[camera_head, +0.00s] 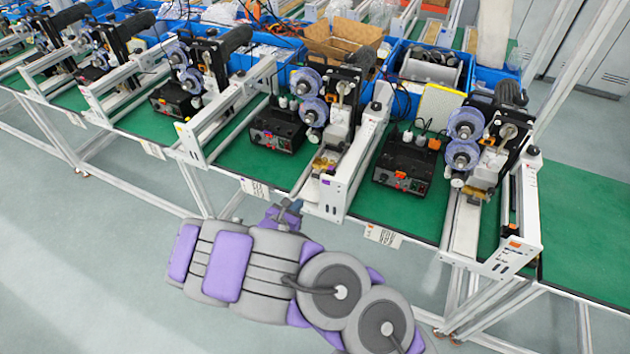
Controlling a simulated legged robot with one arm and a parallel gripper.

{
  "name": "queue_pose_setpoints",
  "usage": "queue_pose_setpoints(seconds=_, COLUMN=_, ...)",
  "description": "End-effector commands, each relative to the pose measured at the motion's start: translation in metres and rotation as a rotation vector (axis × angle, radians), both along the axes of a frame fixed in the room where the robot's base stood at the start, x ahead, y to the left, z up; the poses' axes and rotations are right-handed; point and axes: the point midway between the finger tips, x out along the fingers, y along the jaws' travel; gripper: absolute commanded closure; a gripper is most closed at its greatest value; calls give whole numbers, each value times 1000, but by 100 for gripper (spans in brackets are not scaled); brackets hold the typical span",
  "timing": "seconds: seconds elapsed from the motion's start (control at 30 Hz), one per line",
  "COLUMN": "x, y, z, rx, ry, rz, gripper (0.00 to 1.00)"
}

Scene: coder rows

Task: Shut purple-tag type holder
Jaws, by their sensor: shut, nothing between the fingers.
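A small purple tag (326,181) shows on the front of the white frame of the coder machine in the middle of the row. A brass-coloured part (326,160), which looks like its type holder, sits just above and behind the tag, below the machine's blue reels (309,97). It is small, and I cannot tell how far open it stands. My gripper (291,208) is in front of the bench edge, left of and below the tag, apart from the machine. Its fingers are shut and empty. My grey and purple arm fills the lower middle of the view.
Similar coder machines stand on both sides, the right one (488,150) with an orange tag (515,245). Black control boxes (277,130) stand between them on the green bench top (583,215). Blue bins (427,57) line the back. The floor (60,260) in front is clear.

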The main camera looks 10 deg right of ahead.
Motion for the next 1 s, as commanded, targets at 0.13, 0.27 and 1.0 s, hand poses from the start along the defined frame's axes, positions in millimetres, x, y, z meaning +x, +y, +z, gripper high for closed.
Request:
queue_pose_setpoints(seconds=0.13, x=1, y=7, z=-11, rx=-7, ry=19, rz=28, gripper=100)
queue_pose_setpoints(seconds=0.27, x=11, y=0, z=-16, rx=-4, ry=19, rz=26, gripper=100)
queue_pose_setpoints(seconds=1.0, x=101, y=-67, z=-38, rx=-4, ry=17, rz=26, gripper=100)
